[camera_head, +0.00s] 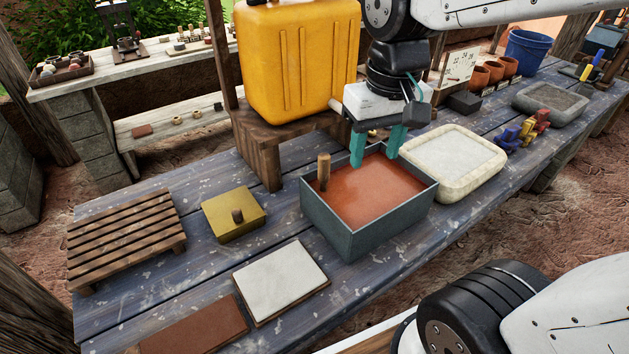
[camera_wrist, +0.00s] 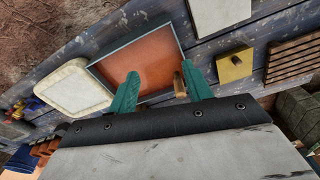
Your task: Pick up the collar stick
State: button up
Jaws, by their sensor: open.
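A short upright wooden stick (camera_head: 323,172), which I take for the collar stick, stands at the left corner of a grey-green box (camera_head: 348,238) with reddish-brown contents. Its lower end is not clear to me. My gripper (camera_head: 376,156) is open and empty above the box, to the right of the stick and apart from it in the head view. In the wrist view my gripper (camera_wrist: 160,74) has its two green fingers spread over the box, and the stick (camera_wrist: 179,84) shows close beside the right finger. I cannot tell their height difference there.
A yellow jerrycan (camera_head: 297,60) on a wooden stand rises close behind the box. A pale, rounded tray (camera_head: 452,158) lies to the right. A yellow block with a wooden knob (camera_head: 234,226), a slatted rack (camera_head: 124,236) and a white slab (camera_head: 280,281) lie left and front.

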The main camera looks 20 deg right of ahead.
send_over(324, 167)
jog(key=shift+m+g, duration=0.3)
jog(key=shift+g, duration=0.1)
jog(key=f, duration=0.6)
jog(key=shift+w+d+f, duration=0.2)
jog(key=shift+f, duration=0.15)
jog(key=shift+w+f, duration=0.2)
jog(key=shift+f, duration=0.15)
jog(key=f, duration=0.7)
jog(key=shift+w+d+f, duration=0.1)
jog(key=shift+w+f, duration=0.05)
jog(key=shift+w, duration=0.1)
grip_shut()
